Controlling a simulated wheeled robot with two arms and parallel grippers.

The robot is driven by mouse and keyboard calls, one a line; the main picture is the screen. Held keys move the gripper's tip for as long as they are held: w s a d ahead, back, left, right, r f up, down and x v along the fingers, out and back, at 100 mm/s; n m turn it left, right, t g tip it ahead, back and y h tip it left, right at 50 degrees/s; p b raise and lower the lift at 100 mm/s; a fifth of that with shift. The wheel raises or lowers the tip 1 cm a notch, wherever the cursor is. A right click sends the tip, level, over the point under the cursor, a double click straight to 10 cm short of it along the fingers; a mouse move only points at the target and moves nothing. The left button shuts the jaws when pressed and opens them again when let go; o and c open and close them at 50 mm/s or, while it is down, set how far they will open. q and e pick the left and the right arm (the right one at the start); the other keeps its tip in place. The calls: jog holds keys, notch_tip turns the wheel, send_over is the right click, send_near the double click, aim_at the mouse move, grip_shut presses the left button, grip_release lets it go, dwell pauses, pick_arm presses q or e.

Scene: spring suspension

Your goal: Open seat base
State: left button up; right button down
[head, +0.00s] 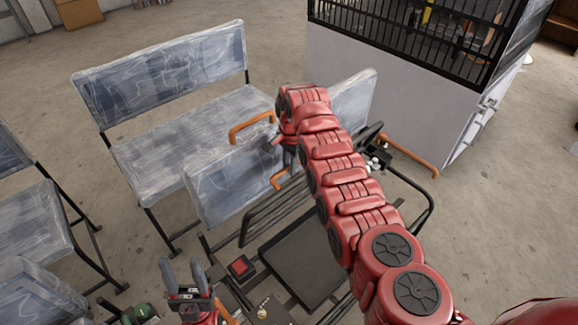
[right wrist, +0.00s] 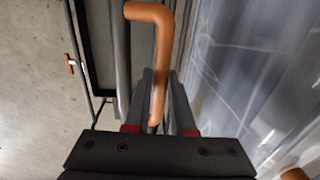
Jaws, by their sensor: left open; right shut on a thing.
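The seat base, a grey-blue panel (head: 222,188) in clear wrap, stands tilted at the rear edge of a black tube frame (head: 425,215), partly behind my right arm. Its wrapped face also fills the right of the right wrist view (right wrist: 262,75). My right gripper (head: 288,160) is at the panel's front side, shut on an orange bent handle (right wrist: 152,25), whose bend sticks out beyond the fingers. The right fingertips (right wrist: 160,75) show on both sides of the handle's shaft. My left gripper (head: 187,272) is open and empty at the lower left, fingers up, apart from the panel.
Other wrapped benches (head: 165,75) stand behind and to the left. A white cabinet with a black grille (head: 385,95) stands at the back right. Another orange handle (head: 408,157) is at the frame's right. A red button box (head: 240,267) lies beside the black plate (head: 305,255).

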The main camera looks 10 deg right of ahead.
jog(key=shift+a+f, duration=0.25)
jog(key=shift+a, duration=0.05)
jog(key=c, duration=1.1)
grip_release()
jog(key=o, duration=0.3)
jog(key=shift+w, duration=0.15)
jog(key=shift+o, duration=0.2)
jog(key=shift+d+r, duration=0.1)
jog(key=shift+r, duration=0.1)
jog(key=shift+w+r, duration=0.1)
jog(key=shift+r, duration=0.2)
notch_tip(320, 180, up, 16)
jog(key=s, duration=0.1)
jog(key=shift+d+r, duration=0.25)
